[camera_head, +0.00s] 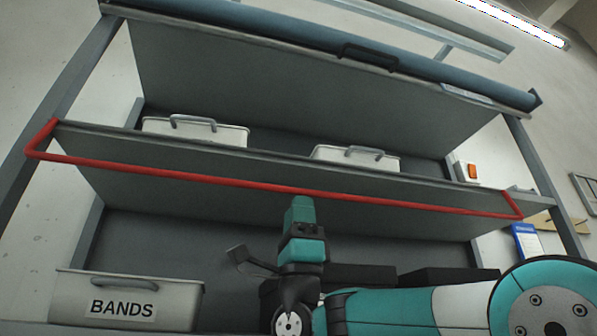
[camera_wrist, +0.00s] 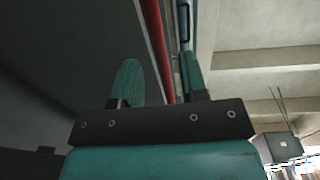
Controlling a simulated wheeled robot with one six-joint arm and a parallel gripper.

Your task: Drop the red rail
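The red rail (camera_head: 400,203) runs along the front of the middle shelf, with a short arm back to the frame at each end. My gripper (camera_head: 301,205) points up from below, its tip close to the middle of the rail. In the wrist view, the two teal fingers of my gripper (camera_wrist: 160,78) stand wide apart. The red rail (camera_wrist: 154,35) shows in the gap between them, nearer the right finger. I see no grip on it, and I cannot tell how deep it lies between the fingers.
Two white bins, left (camera_head: 205,133) and right (camera_head: 355,158), stand on the middle shelf (camera_head: 270,160) behind the rail. A bin labelled BANDS (camera_head: 165,288) stands at lower left. A blue roller cover with a black handle (camera_head: 368,57) spans the top. Grey posts (camera_head: 548,185) flank the rack.

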